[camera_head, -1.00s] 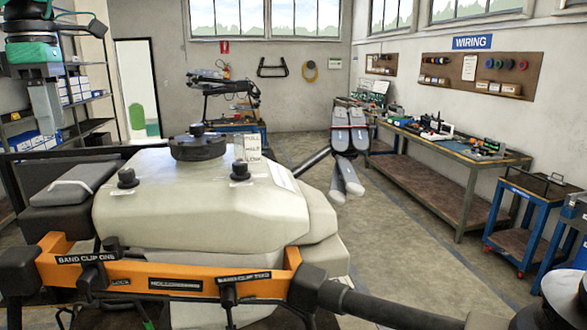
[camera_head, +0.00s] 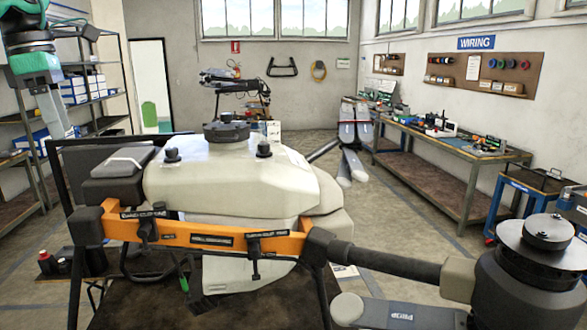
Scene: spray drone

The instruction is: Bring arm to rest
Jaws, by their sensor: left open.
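My left arm comes in at the top left, grey with teal bands, and hangs downward. Its left gripper (camera_head: 60,125) is open, with nothing seen between its fingers, and is in front of the metal shelf, clear of the drone. The spray drone (camera_head: 235,180) fills the middle, with a cream tank, a black round cap (camera_head: 226,131) and an orange frame bar (camera_head: 200,237) with labelled clips. My right gripper is not in view.
A drone arm (camera_head: 395,263) with a motor (camera_head: 530,270) reaches to the lower right. A metal shelf (camera_head: 95,95) stands at the left. A workbench (camera_head: 450,150) and a blue cart (camera_head: 535,195) line the right. The floor between the drone and the workbench is open.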

